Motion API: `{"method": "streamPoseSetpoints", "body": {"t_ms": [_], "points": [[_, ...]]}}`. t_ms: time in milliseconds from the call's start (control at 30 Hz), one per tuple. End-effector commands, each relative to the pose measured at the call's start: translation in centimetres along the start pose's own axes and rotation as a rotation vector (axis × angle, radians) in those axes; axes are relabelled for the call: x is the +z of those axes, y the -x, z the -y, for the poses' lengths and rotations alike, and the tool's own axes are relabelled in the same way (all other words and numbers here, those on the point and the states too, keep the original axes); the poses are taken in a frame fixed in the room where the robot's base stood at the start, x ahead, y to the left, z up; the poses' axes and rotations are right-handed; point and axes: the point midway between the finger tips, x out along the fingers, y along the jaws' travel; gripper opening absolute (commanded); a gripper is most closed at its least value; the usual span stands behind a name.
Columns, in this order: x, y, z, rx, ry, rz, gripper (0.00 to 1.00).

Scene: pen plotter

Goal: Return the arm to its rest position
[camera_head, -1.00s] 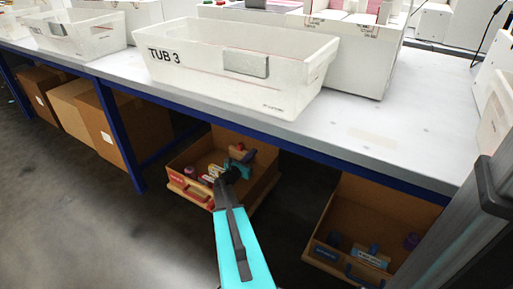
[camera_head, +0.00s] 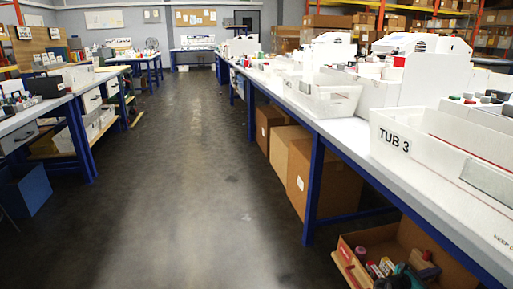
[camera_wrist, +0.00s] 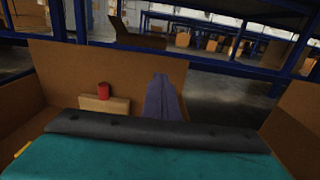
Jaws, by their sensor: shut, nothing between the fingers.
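My gripper (camera_wrist: 160,82) shows in the wrist view as shut dark fingers beyond a black bar and a teal body, with nothing between them. It is low inside or just over an open brown box (camera_wrist: 60,60), whose walls rise ahead and at both sides. In the head view a teal part of my arm (camera_head: 404,277) shows at the bottom edge, over the open brown box (camera_head: 347,266) under the right bench. The fingertips are hidden or cut off there. A red cylinder (camera_wrist: 104,90) sits on a tan block (camera_wrist: 98,105) ahead left of the fingers.
The blue-framed bench (camera_head: 345,135) hangs over the box. A white tub marked TUB 3 (camera_head: 390,143) stands on it. A blue leg (camera_head: 315,190) and cardboard boxes (camera_head: 330,185) are farther along. The aisle floor (camera_head: 190,180) is clear.

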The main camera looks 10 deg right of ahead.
Motion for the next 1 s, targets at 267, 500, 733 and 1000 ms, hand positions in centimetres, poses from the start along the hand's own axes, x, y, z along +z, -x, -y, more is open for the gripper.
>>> {"method": "streamPoseSetpoints", "body": {"t_ms": [267,500,733,1000], "points": [[2.8,4.4,-5.0,0.083,0.014,-0.013,0.00],[4.5,10.1,-8.9,0.167,0.031,-0.039,0.00],[5.2,15.8,-10.7,0.210,0.018,-0.108,0.00],[5.5,22.7,-10.8,0.214,-0.032,-0.227,0.00]]}}
